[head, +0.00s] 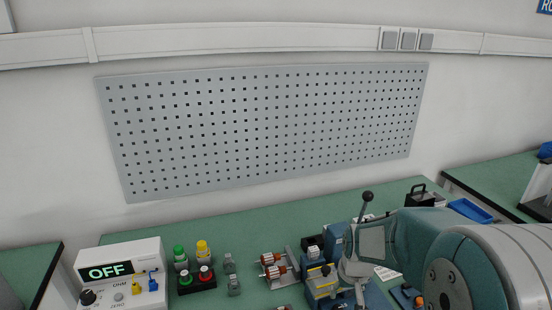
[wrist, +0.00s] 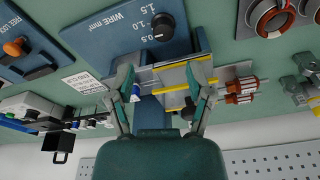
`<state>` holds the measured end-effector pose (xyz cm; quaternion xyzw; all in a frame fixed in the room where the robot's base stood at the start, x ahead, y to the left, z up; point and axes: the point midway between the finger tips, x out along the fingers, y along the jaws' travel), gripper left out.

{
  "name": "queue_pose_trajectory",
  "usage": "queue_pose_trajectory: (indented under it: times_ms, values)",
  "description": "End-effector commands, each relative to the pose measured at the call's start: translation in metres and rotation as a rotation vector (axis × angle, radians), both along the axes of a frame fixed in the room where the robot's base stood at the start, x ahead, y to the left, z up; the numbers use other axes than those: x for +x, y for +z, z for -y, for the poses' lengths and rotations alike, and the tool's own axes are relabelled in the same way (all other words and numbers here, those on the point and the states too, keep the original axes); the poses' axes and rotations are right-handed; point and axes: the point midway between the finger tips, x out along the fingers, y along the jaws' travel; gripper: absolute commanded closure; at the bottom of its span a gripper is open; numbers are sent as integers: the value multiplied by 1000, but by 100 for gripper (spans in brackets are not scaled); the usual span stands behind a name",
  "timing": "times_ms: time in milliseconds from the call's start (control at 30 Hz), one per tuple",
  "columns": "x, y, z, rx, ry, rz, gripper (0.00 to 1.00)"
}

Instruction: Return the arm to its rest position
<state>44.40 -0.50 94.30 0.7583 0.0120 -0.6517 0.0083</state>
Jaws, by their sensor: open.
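My gripper (wrist: 164,78) is open in the wrist view, its two fingers spread apart, with nothing seen held between them. Beyond the fingers is a blue wire machine (wrist: 105,30) marked "WIRE mm²" with a black knob. A grey metal part with yellow strips (wrist: 175,75) shows between and behind the fingers. In the head view my arm reaches in from the lower right over the bench, and its end covers part of the blue machine (head: 376,298). The fingertips are hard to make out there.
A meter reading OFF (head: 120,272) stands at the bench's left, near coloured push buttons (head: 195,278). A lever with a black knob (head: 366,197) rises close to my arm. A blue tray (head: 470,210) lies behind it.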

Motion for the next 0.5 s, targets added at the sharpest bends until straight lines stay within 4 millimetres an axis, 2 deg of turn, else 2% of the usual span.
queue_pose_trajectory:
  times_ms: [333, 500]
  values:
    - [5, -42, -14, -14, 7, -6, 33]
    - [9, -64, -12, -11, 6, -6, 33]
